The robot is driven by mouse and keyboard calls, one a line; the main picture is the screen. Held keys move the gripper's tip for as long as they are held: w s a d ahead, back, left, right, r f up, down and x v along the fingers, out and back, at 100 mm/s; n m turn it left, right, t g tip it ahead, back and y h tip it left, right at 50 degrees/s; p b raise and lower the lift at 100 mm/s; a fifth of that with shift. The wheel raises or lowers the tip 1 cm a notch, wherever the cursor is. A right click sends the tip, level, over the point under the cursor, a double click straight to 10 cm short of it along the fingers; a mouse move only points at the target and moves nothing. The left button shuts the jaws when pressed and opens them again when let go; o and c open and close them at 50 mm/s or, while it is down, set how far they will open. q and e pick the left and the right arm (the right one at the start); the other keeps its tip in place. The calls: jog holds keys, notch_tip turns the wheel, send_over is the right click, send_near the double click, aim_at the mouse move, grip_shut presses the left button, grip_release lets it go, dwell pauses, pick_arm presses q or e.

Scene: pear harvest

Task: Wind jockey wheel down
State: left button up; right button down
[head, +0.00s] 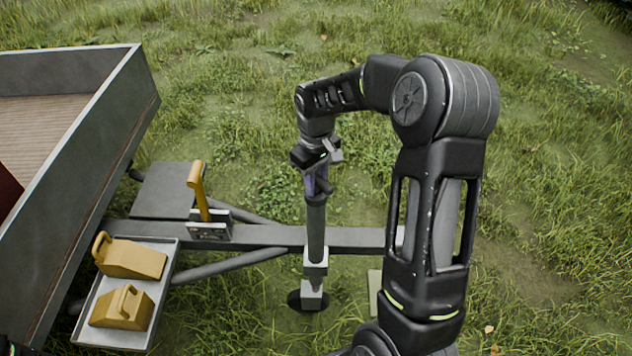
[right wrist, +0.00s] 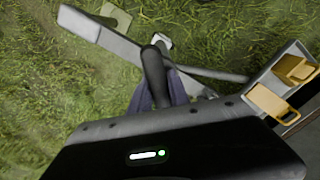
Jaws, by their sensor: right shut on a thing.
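The jockey wheel (head: 316,235) is a grey upright tube clamped beside the trailer's drawbar (head: 350,239). A dark round wheel (head: 308,301) sits at its lower end, down at the grass. My right gripper (head: 318,182) is at the top of the tube, shut on the jockey wheel's handle. In the right wrist view the dark handle (right wrist: 153,68) runs between the purplish fingers (right wrist: 160,95). The gripper hides the top of the jockey wheel and most of the handle. My left gripper is not in view.
The trailer bed (head: 125,110) fills the left. A yellow lever (head: 198,188) stands on the drawbar. Two yellow wheel chocks (head: 132,259) (head: 122,308) lie in a grey tray (head: 172,262). A pale flat plate (head: 375,290) lies on the grass right of the wheel. Open grass lies behind.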

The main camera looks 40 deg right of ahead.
jog(key=shift+m, duration=0.4)
jog(key=m, duration=0.3)
jog(key=shift+b, duration=0.4)
jog(key=m, duration=0.3)
jog(key=shift+m, duration=0.4)
jog(key=m, duration=0.3)
jog(key=shift+m, duration=0.3)
jog(key=m, duration=0.3)
jog(key=shift+m+p, duration=0.3)
jog(key=shift+p, duration=0.05)
jog(key=m+p, duration=0.1)
jog(key=m, duration=0.2)
jog(key=shift+r+m, duration=0.1)
jog(key=shift+m, duration=0.3)
jog(key=m+p, duration=0.2)
jog(key=m, duration=0.1)
jog(key=shift+m, duration=0.3)
jog(key=m+p, duration=0.2)
jog(key=m, duration=0.2)
jog(key=shift+p, duration=0.3)
jog(key=shift+m+p, duration=0.7)
jog(key=shift+m, duration=0.7)
